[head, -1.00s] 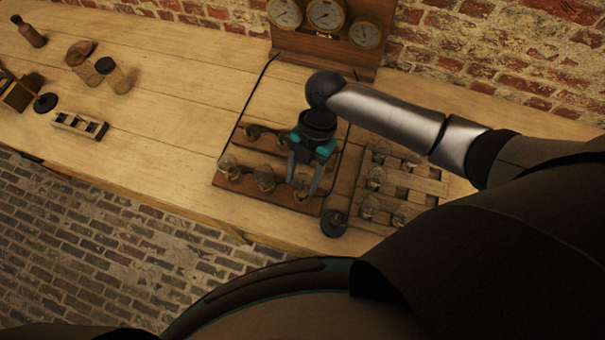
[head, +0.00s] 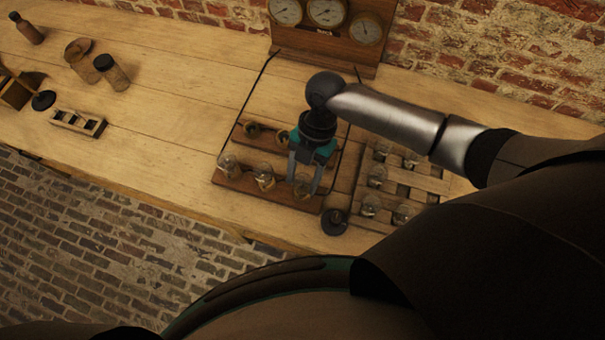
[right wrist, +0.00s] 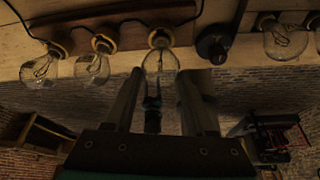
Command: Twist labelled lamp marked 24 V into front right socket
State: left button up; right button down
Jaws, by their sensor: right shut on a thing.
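My right gripper (head: 304,182) is over the front right socket of the lamp board, shut on a clear glass lamp (head: 303,188). In the right wrist view its two fingers (right wrist: 158,78) flank the lamp's bulb (right wrist: 161,62). The lamp's cap meets a brass ring on the socket strip (right wrist: 128,38); how deeply it is seated I cannot tell. Its marking is not readable. Two other lamps stand in the front row, at the left (head: 228,166) and middle (head: 264,178). My left gripper is out of view.
The back strip carries small round fittings (head: 252,130), partly hidden by my gripper. A slotted rack with several lamps (head: 376,176) stands to the right, and a dark round knob (head: 334,222) is near the front edge. Gauges (head: 326,12) stand behind. Bare tabletop (head: 180,110) lies left.

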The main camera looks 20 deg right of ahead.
jog(key=shift+f, duration=0.2)
dwell(0.6)
jog(key=shift+m+t+y+p, duration=0.4)
jog(key=shift+m+p, duration=0.8)
jog(key=shift+m, duration=0.2)
jog(key=shift+m+t+p, duration=0.6)
jog(key=shift+m+p, duration=0.65)
jog(key=shift+m, duration=0.65)
